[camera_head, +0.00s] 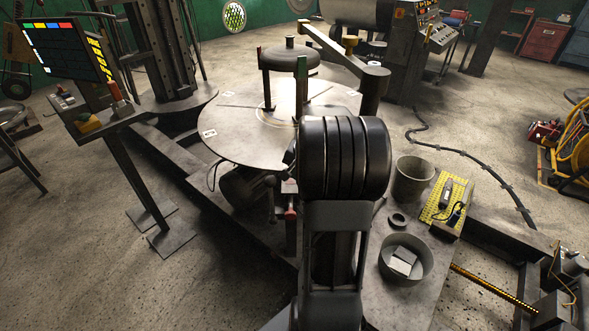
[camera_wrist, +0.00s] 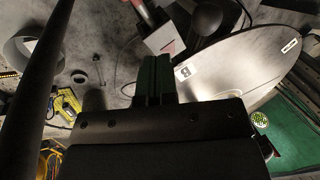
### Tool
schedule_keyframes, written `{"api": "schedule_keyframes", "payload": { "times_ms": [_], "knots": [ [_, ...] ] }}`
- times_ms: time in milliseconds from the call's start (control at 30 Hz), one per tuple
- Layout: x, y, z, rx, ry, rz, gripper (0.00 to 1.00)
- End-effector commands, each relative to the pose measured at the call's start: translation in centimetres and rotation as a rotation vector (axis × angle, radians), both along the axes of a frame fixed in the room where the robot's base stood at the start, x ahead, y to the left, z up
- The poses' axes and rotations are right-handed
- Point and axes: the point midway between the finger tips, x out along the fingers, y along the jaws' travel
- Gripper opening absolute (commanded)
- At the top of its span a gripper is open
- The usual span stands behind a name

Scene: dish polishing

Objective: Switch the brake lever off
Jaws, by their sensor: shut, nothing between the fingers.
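What looks like the brake lever, a post with a red part (camera_head: 291,214), stands below the near edge of the round turntable (camera_head: 238,145), left of my arm. In the wrist view, a reddish handle (camera_wrist: 141,11) above a grey block (camera_wrist: 163,38) is probably the same lever. My gripper (camera_wrist: 155,62) shows there with its green-dark fingers together and empty. The fingers are just below the grey block in the picture; I cannot tell whether they touch it. In the head view my own arm hides the gripper. The lever's setting is not clear.
A bucket (camera_head: 412,181), a bowl with blocks (camera_head: 405,258) and a yellow mat (camera_head: 446,199) lie right of my arm. A control panel (camera_head: 68,50) stands at the left. The floor at the left front is open.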

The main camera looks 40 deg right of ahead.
Motion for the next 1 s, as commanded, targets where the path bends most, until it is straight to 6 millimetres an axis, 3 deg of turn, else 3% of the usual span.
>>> {"api": "schedule_keyframes", "payload": {
  "times_ms": [333,600,1000],
  "knots": [
    [1.9,0.7,-6.3,0.002,0.003,0.0,0.0],
    [4.8,1.9,-6.4,-0.002,0.0,0.001,0.0],
    [5.5,2.2,-6.6,-0.001,0.0,0.0,0.0]
  ]
}}
